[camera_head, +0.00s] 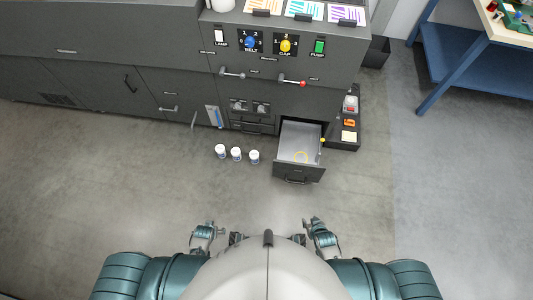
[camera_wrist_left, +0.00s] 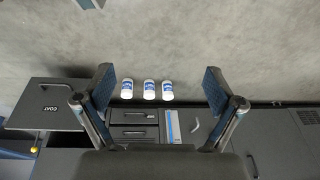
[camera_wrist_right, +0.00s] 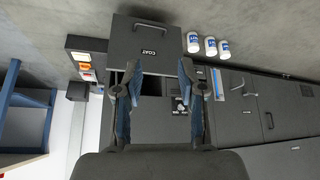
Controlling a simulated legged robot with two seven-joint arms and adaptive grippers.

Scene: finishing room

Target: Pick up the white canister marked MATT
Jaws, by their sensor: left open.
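Three small white canisters with blue labels stand in a row on the floor left of the open drawer: a left one (camera_head: 220,151), a middle one (camera_head: 236,153) and a right one (camera_head: 254,157). They also show in the left wrist view (camera_wrist_left: 149,89) and the right wrist view (camera_wrist_right: 211,46). The label words are too small to read, so I cannot tell which says MATT. My left gripper (camera_head: 207,229) is open and empty; in its wrist view the canisters appear between its fingers, farther off. My right gripper (camera_head: 317,228) is open and empty, apart from the canisters.
The dark cabinet (camera_head: 150,82) with knobs and levers stands behind. A blue-legged table (camera_head: 450,60) is at the right. The floor before the canisters is clear.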

